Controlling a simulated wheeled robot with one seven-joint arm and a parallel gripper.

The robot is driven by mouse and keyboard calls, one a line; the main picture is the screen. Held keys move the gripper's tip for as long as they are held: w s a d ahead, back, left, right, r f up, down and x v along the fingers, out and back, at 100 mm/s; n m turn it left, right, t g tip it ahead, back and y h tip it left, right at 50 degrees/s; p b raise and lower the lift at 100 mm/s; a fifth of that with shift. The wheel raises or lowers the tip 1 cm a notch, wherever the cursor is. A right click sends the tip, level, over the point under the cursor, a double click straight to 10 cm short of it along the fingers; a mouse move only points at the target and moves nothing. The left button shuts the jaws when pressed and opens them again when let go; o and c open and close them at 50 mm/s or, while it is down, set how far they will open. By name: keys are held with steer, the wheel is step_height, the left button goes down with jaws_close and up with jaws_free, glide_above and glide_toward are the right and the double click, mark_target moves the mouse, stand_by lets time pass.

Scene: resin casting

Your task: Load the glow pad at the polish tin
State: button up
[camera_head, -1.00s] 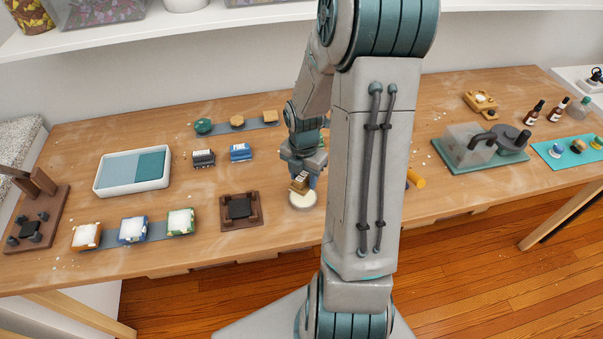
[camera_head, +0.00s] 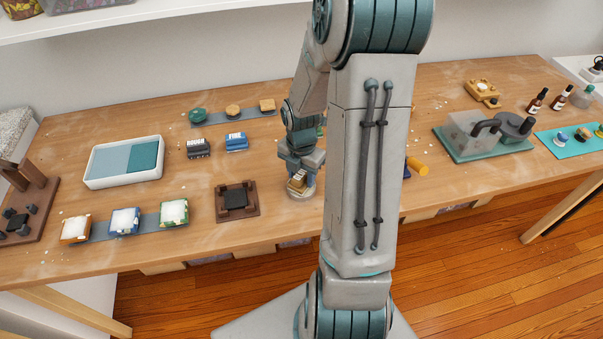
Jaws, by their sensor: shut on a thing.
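My gripper (camera_head: 302,172) is left of my arm's upright link and points down, shut on a small golden-tan block, which I take to be the glow pad (camera_head: 297,183). The pad is right over a low round pale tin, which I take to be the polish tin (camera_head: 301,195). The pad and gripper hide most of the tin's top. I cannot tell whether the pad touches the polish.
A dark square stand (camera_head: 237,201) is just left of the tin. Further left are a strip with three white-topped blocks (camera_head: 124,221) and a two-part tray (camera_head: 124,161).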

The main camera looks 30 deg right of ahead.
mark_target(301, 173)
steer(key=shift+f, duration=0.6)
stand_by(1.7)
step_height(301, 173, up, 7)
steer(key=p, duration=0.7)
steer(key=shift+r, duration=0.15)
stand_by(0.7)
steer(key=w+a+f+m, duration=0.1)
steer(key=w+a+m, duration=0.1)
steer(key=m, duration=0.4)
steer(key=w+a+f+m, duration=0.1)
steer(key=w+a+m, duration=0.1)
steer(key=a+m, duration=0.2)
steer(key=w+a+f+m, duration=0.1)
steer(key=w+a+m, duration=0.1)
steer(key=m, duration=0.7)
steer(key=shift+w+a, duration=0.4)
steer(key=shift+a, duration=0.4)
steer(key=m, duration=0.1)
steer(key=a+m, duration=0.1)
steer(key=m, duration=0.1)
steer(key=w+a+m, duration=0.1)
steer(key=shift+a+f+m, duration=0.15)
steer(key=shift+f+m, duration=0.25)
